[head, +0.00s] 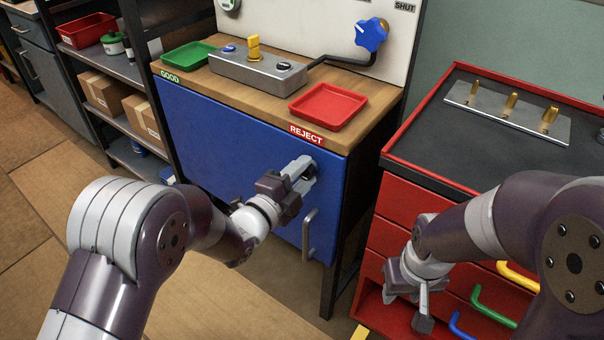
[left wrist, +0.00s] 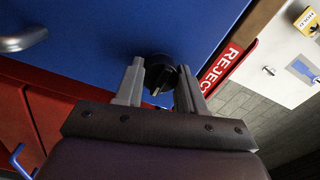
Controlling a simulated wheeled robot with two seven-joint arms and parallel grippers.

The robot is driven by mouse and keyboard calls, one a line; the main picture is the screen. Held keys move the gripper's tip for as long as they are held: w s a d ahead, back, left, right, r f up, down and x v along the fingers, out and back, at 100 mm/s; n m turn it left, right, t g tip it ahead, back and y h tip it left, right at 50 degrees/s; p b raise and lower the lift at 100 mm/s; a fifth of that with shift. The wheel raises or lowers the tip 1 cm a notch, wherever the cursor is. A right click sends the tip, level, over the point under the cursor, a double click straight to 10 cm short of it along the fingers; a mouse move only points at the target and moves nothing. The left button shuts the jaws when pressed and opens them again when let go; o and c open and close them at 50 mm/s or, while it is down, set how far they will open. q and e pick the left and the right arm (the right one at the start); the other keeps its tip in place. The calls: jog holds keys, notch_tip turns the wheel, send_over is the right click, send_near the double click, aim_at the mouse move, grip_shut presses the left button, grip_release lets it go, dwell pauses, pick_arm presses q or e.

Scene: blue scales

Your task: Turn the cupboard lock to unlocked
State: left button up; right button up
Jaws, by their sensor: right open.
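The blue cupboard door (head: 225,135) stands under the wooden worktop and is closed. Its lock is a round black knob (left wrist: 160,72) with a pale pointer or grip. In the left wrist view the knob lies between the two fingertips of my left gripper (left wrist: 160,88), and gaps show around its grip. In the head view my left gripper (head: 300,172) reaches the door's upper right, below the REJECT label, and mostly hides the knob. The fingers are apart. My right gripper (head: 424,296) is open and empty, in front of the red drawer cabinet.
A grey door handle (head: 308,234) is just below my left gripper. On the worktop are a red tray (head: 328,106), a green tray (head: 185,57) and a grey box (head: 255,72). A red drawer cabinet (head: 395,200) stands at the right, shelves (head: 105,65) at the left.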

pick_arm(q)
jog(key=o, duration=0.4)
jog(key=shift+o, duration=0.2)
jog(key=p+v, duration=0.2)
jog(key=v, duration=1)
jog(key=shift+s+a, duration=0.2)
jog(key=shift+s, duration=0.1)
